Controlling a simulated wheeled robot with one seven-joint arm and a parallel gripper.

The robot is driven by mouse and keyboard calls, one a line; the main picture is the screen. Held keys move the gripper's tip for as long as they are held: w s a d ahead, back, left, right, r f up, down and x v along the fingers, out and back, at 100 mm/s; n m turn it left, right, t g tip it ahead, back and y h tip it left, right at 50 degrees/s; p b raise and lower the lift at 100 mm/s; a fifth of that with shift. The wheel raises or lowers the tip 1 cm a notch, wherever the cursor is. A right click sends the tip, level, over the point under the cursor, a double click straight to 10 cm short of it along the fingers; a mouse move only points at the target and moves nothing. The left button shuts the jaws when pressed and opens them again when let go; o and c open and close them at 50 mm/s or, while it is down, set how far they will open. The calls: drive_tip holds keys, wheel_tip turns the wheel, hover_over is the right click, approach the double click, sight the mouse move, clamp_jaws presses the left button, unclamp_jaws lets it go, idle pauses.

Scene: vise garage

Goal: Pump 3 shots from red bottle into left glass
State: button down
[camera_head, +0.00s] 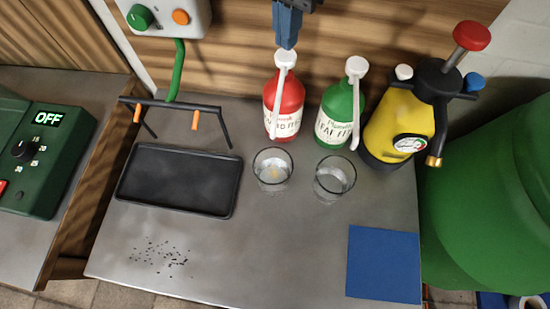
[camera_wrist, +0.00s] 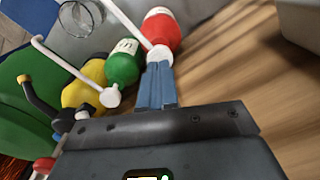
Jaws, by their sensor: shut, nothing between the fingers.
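The red bottle (camera_head: 285,108) stands upright at the back of the grey bench, with a white pump head and a long white spout pointing toward the front. The left glass (camera_head: 272,167) stands in front of it, below the spout, and a little pale yellowish matter shows inside. My gripper (camera_head: 287,44) is shut and empty, its blue fingers pointing down right at the top of the red bottle's pump head. In the wrist view the fingertips (camera_wrist: 158,66) meet the white pump head (camera_wrist: 160,53); whether they touch it I cannot tell.
A green bottle (camera_head: 340,115) with a white pump stands close right of the red one, with the right glass (camera_head: 334,177) before it. A yellow sprayer (camera_head: 398,128) is farther right. A black tray (camera_head: 180,180), dark specks (camera_head: 160,254) and a blue mat (camera_head: 384,264) lie on the bench.

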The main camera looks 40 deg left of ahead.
wheel_tip(320, 180, up, 6)
drive_tip(key=p, duration=0.5)
drive_tip(key=shift+f, duration=0.1)
idle(0.4)
